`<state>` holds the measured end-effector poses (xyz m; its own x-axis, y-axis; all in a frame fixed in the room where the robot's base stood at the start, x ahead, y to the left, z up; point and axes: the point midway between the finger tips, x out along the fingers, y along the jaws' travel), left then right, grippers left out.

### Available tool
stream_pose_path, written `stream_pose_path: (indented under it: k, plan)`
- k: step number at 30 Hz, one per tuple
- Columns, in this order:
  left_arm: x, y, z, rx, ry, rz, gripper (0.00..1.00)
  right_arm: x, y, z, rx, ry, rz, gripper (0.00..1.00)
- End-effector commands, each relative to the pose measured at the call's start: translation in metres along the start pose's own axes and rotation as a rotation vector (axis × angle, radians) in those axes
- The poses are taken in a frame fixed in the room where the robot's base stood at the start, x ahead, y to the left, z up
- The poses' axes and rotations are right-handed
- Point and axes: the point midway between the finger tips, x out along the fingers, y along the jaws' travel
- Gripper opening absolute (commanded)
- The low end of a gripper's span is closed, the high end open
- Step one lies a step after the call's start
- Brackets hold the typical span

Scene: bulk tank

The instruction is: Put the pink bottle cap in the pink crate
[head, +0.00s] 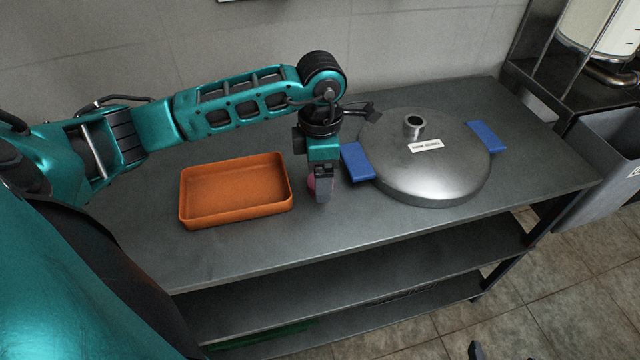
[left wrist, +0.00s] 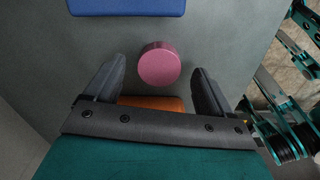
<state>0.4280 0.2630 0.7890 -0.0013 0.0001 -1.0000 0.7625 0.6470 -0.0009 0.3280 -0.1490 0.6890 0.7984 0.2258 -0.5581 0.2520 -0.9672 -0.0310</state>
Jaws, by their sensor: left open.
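A round pink bottle cap (head: 311,184) shows on the steel table in the head view, mostly hidden by my left gripper. In the left wrist view the whole pink cap (left wrist: 159,65) lies between the lines of the two fingers, with a gap on each side. My left gripper (head: 321,196) points down at the cap, open and empty. No pink crate is in view. An orange rectangular tray (head: 236,213), open and empty, stands on the table left of the gripper. Part of this tray (left wrist: 152,102) shows in the left wrist view. My right gripper is not in view.
A round metal lid (head: 430,170) with blue handles lies close to the right of my left gripper; its near handle (head: 358,162) is beside the gripper. The table (head: 400,222) has bare room in front. A grey bin (head: 600,165) stands beyond its right end.

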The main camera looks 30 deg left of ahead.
Motion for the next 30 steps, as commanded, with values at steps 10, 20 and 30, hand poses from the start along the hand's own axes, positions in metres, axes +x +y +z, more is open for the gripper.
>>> stream_pose_path:
  k: [10,20,30]
  plan:
    - [0.0148,0.0007,0.0000,-0.001,-0.001,0.001,0.83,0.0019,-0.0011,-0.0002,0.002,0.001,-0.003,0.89]
    - [0.0144,0.0007,0.0001,-0.001,-0.001,0.001,0.56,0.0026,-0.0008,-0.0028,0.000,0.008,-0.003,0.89]
    - [0.0143,0.0008,0.0001,-0.001,-0.001,0.001,0.24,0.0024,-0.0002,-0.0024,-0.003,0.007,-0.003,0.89]
